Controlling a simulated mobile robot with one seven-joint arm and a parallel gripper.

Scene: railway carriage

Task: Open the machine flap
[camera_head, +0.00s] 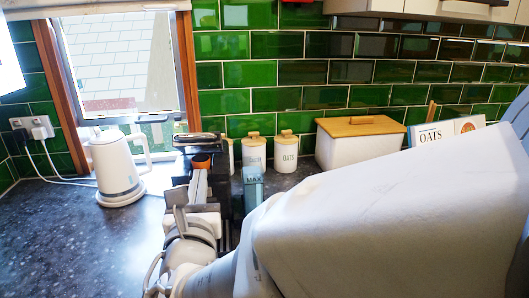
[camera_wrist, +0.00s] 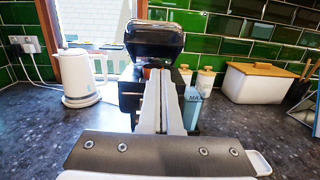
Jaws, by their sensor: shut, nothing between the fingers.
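The black machine (camera_head: 233,187) stands on the counter by the wall, with its body partly behind my arm; its dark body also shows in the wrist view (camera_wrist: 129,103). Its glossy black flap (camera_wrist: 155,40) appears raised and tilted above the body. In the head view the flap (camera_head: 200,139) shows as a dark, shiny edge at the machine's top. A blue tank marked MAX (camera_head: 253,188) is at its right side. My gripper (camera_wrist: 166,74) is shut and empty, its fingertips just in front of and below the flap. Any contact cannot be told. In the head view my gripper (camera_head: 200,172) points at the machine.
A white kettle (camera_head: 118,168) stands left of the machine. White canisters (camera_head: 285,152) and a white bin with a wooden lid (camera_head: 360,145) stand right of it. An oats box (camera_head: 445,132) is farther right. The counter (camera_head: 60,230) is clear at front left.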

